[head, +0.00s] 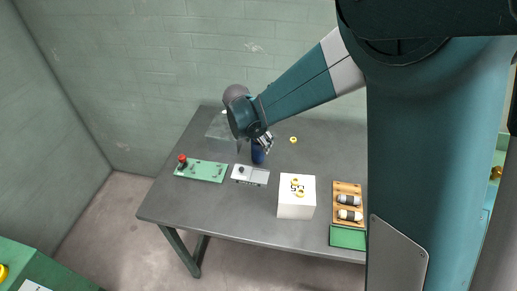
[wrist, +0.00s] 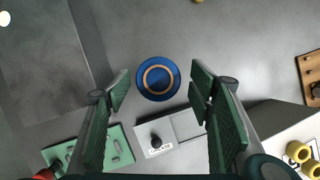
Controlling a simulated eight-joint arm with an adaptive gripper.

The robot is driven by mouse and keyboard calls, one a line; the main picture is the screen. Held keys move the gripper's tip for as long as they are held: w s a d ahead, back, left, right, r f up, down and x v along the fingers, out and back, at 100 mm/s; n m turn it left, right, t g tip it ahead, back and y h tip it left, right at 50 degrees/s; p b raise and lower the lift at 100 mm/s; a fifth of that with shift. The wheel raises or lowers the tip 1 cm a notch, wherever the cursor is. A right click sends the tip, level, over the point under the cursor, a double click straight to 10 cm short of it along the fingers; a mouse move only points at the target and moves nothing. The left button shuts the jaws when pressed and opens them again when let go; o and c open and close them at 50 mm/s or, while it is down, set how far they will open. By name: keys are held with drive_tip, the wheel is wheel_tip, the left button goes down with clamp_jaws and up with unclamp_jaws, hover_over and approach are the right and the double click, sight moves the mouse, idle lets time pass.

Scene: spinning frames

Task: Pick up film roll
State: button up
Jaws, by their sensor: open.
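An upright blue cylinder (head: 258,154) stands on the grey table below my gripper (head: 264,142). In the wrist view it is a blue round thing (wrist: 158,91) with a tan ring on top, seen from above. My gripper (wrist: 160,92) is open, with the blue thing showing between its two fingers and nothing held. Two dark-and-cream rolls (head: 348,207) lie in a wooden tray (head: 337,187) on the table's right. I cannot tell for certain which of these is the film roll.
A grey-white block with a black knob (head: 250,175) and a green board (head: 202,171) with a red knob are near the blue cylinder. A white box (head: 296,205) with yellow rings on top stands to the right. A small yellow ring (head: 293,140) lies behind. The table's front left is bare.

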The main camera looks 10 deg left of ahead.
drive_tip(key=shift+f, duration=0.15)
drive_tip(key=shift+x, duration=1.3)
drive_tip(key=shift+w+f, duration=0.1)
drive_tip(key=shift+x, duration=2.5)
drive_tip(key=shift+c, duration=0.2)
drive_tip(key=c, duration=1.1)
